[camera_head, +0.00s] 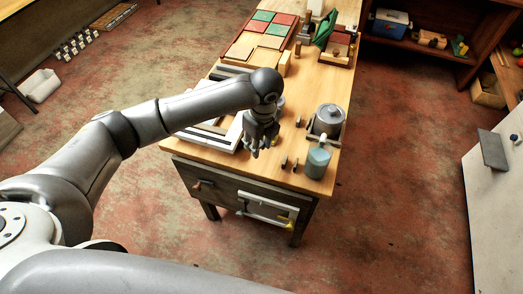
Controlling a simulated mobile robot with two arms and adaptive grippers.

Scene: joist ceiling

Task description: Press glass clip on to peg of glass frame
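My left arm reaches in from the left over the wooden workbench. Its gripper (257,152) points down above the near part of the top, beside a flat frame (225,140) with pale and dark bars, which may be the glass frame. The arm and wrist cover much of this frame. The gripper's fingers are small and dark, and I cannot tell whether they hold anything. I cannot make out the glass clip or the peg. Small wooden pieces (289,163) stand to the right of the gripper. My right gripper is not in view.
A lidded grey pot (327,120) and a blue-grey canister (317,162) stand at the bench's right edge. A tray of coloured tiles (263,37) and a green object (324,29) lie at the back. A white cabinet (496,215) stands right, across open floor.

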